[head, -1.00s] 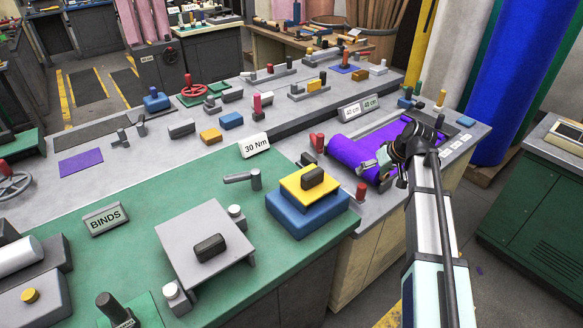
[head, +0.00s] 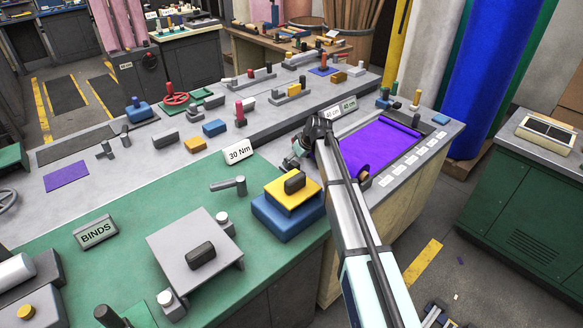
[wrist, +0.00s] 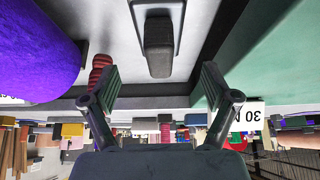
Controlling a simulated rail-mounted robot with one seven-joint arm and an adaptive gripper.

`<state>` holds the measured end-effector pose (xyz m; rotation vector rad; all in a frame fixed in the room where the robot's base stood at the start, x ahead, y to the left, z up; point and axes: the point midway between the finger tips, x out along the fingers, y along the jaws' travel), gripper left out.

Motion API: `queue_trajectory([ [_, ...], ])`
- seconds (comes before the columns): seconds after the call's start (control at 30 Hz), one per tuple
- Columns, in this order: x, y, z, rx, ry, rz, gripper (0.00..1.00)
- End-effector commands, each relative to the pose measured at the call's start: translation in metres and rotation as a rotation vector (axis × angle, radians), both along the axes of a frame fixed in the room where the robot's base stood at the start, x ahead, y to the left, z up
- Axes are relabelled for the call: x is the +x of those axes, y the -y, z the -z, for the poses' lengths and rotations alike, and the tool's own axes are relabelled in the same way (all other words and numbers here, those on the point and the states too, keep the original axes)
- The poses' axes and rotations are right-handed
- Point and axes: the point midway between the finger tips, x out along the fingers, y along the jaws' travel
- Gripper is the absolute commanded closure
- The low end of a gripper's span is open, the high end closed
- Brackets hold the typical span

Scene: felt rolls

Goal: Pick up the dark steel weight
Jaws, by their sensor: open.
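In the wrist view a dark grey block (wrist: 158,45) stands on a pale grey surface, between and beyond the fingers of my gripper (wrist: 155,85). The fingers are apart, with nothing between them. Other dark blocks show there: one (head: 295,182) on a yellow plate (head: 282,195) over a blue block, one (head: 201,254) on a grey plate (head: 170,245). I cannot tell which is the steel weight.
Purple felt (head: 375,147) lies flat on the bench at right, and shows as a round purple shape (wrist: 35,50) in the wrist view. A red ribbed part (wrist: 100,68) is close to my left finger there. The 30 Nm sign (head: 238,151) stands nearby. Green bench top (head: 130,215) is partly clear.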

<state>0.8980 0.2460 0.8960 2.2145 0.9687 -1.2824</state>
Motion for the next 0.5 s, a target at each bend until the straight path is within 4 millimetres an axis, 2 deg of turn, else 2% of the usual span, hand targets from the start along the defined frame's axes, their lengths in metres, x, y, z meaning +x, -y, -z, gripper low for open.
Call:
queue_trajectory([
  [0.1, 0.005, -0.005, 0.011, 0.0, -0.001, 0.0, 0.14],
  [0.5, 0.012, -0.013, 0.031, 0.0, -0.002, 0.0, 0.14],
])
